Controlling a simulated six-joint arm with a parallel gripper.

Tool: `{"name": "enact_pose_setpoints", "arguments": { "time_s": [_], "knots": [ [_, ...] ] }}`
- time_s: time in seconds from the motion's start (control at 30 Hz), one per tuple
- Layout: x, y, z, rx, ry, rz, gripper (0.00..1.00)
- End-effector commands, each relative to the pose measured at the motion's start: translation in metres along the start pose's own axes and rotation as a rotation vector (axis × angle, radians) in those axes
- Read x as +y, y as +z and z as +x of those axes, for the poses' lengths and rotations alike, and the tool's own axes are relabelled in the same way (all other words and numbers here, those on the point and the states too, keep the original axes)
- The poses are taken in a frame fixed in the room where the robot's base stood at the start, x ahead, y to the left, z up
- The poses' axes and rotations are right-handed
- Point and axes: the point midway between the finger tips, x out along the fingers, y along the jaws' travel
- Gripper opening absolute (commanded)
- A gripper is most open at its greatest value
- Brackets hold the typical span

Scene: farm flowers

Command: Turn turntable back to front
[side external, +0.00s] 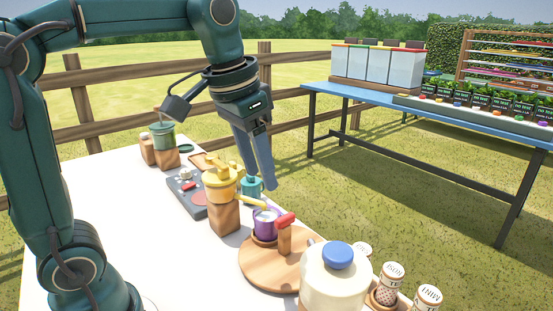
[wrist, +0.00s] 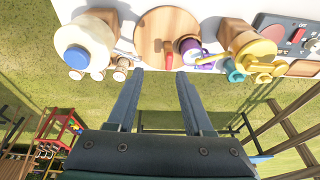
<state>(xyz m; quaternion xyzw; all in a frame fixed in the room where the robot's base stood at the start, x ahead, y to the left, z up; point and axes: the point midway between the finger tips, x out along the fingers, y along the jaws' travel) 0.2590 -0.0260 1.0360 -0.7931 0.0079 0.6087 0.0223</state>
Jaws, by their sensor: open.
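The turntable is a round wooden disc (side external: 262,275) near the table's right edge in the side view; it also shows at the top middle of the wrist view (wrist: 152,35). A wooden post with a red top (side external: 285,222) stands on it; the red part shows in the wrist view (wrist: 169,56). A purple cup (side external: 265,222) sits beside the post, also visible in the wrist view (wrist: 192,48). My gripper (side external: 262,183) is above and beyond the turntable in the side view. In the wrist view its fingers (wrist: 160,74) are apart and empty, their tips near the table edge.
A cream jar with a blue lid (side external: 334,275) and small labelled jars (side external: 390,283) stand right of the turntable. A yellow pot on a wooden block (side external: 222,190) and a teal cup (side external: 252,187) stand left. The grass side beyond the table edge is free.

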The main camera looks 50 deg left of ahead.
Motion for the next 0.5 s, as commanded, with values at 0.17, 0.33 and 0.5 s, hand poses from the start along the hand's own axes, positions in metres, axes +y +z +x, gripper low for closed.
{"name": "enact_pose_setpoints", "arguments": {
  "time_s": [0.17,0.33,0.5],
  "knots": [
    [-0.012,-0.035,0.029,-0.104,0.005,-0.011,0.51],
    [-0.021,-0.053,0.063,-0.183,0.012,-0.026,0.51],
    [-0.026,-0.055,0.090,-0.240,0.018,-0.039,0.51]
  ]
}}
